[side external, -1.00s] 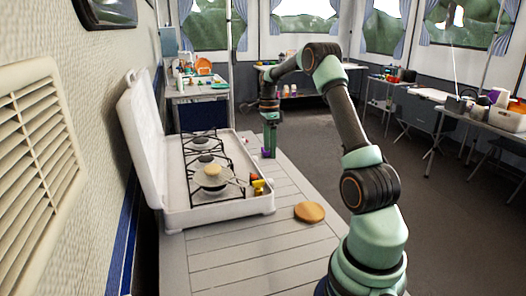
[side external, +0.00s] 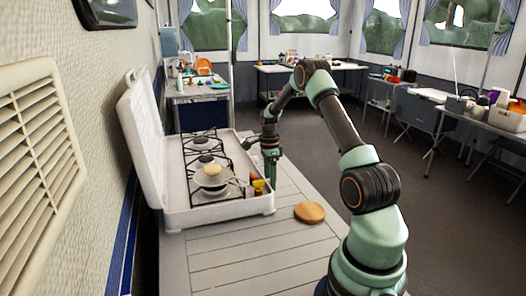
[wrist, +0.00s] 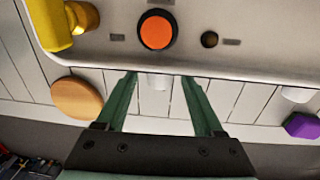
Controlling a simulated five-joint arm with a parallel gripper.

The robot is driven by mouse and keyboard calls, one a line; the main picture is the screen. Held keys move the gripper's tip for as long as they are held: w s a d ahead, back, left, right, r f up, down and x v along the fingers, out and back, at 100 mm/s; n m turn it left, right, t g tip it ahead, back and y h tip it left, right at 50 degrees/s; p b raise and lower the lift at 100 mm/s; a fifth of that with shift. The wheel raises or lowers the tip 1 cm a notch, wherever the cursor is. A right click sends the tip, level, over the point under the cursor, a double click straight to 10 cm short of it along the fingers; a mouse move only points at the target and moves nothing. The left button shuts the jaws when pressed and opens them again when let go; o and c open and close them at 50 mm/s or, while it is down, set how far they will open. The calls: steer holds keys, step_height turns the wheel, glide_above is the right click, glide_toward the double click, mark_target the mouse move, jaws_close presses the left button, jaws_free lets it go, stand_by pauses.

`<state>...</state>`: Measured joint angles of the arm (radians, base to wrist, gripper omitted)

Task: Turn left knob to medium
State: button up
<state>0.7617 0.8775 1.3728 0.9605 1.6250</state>
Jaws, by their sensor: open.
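The white camping stove (side external: 228,212) stands open on the slatted table, its front panel facing my gripper (side external: 271,176). In the wrist view the panel shows a round orange knob (wrist: 157,30) near the middle and a small dark round button (wrist: 209,40) to its right. A yellow knob-like piece (wrist: 55,25) is at upper left, partly cut off; it also shows at the stove's front in the side view (side external: 258,187). My gripper's fingers (wrist: 158,78) are apart and empty, just short of the panel, roughly in line with the orange knob. The knob markings are unreadable.
A round wooden board (side external: 310,212) lies on the table (side external: 240,255) near the stove's front corner. A purple object (wrist: 302,125) is at the right in the wrist view. The near tabletop is mostly clear.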

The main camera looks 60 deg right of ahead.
jaws_close()
steer(key=shift+r, duration=0.1)
steer(key=t+h, duration=0.2)
steer(key=t, duration=0.1)
steer(key=shift+s+a+h, duration=0.25)
steer(key=shift+s+h, duration=0.05)
steer(key=shift+h, duration=0.1)
steer(key=shift+s+a+f+t+h, duration=0.1)
steer(key=shift+f+t+h, duration=0.05)
steer(key=shift+t+h, duration=0.5)
steer(key=shift+s+a+f+t+h, duration=0.1)
steer(key=shift+t+h, duration=0.45)
steer(key=shift+h, duration=0.1)
steer(key=shift+w, duration=0.1)
jaws_free()
steer(key=shift+r, duration=0.1)
